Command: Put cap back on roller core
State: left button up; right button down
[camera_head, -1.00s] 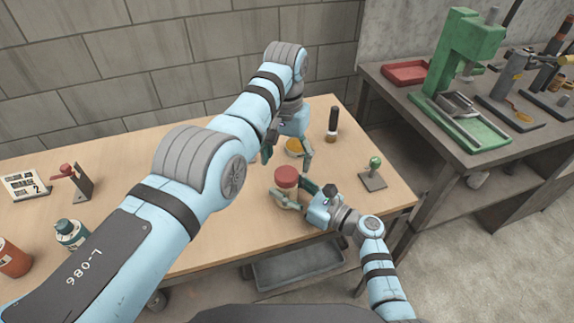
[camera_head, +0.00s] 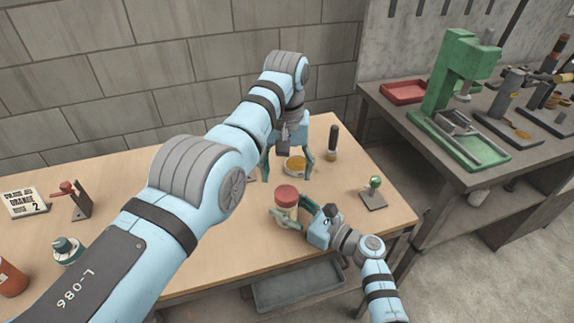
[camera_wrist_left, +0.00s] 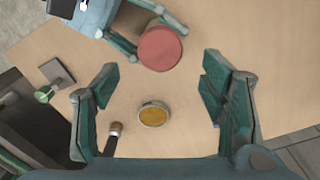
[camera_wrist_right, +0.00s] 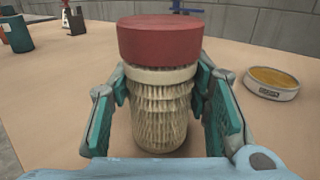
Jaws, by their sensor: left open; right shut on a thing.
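The roller core (camera_wrist_right: 158,110) is a pale, ribbed mesh tube with a cream collar, standing upright. A red cap (camera_wrist_right: 160,40) sits at its top, level as far as I can see; the exact fit is unclear. The cap also shows in the head view (camera_head: 286,194) and the left wrist view (camera_wrist_left: 160,48). My right gripper (camera_head: 292,213) is shut on the roller core, one finger on each side below the collar. My left gripper (camera_head: 287,170) is open and empty, pointing down above a round tin with an amber top (camera_head: 296,164), behind the core.
A dark-handled brush-like tool (camera_head: 333,142) stands right of the tin. A green-knobbed stand (camera_head: 374,192) is near the table's right edge. A red-topped bracket (camera_head: 76,197), a number sign (camera_head: 22,202) and bottles are at left. The wooden table's middle left is clear.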

aim_at(286, 192)
pick_arm(q)
notch_tip(286, 192, down, 7)
jog(key=shift+r, duration=0.1)
dwell(0.3)
jog(key=c, duration=1.2)
jog(key=shift+m, duration=0.3)
jog(key=o, duration=1.3)
jog(key=shift+o, duration=0.2)
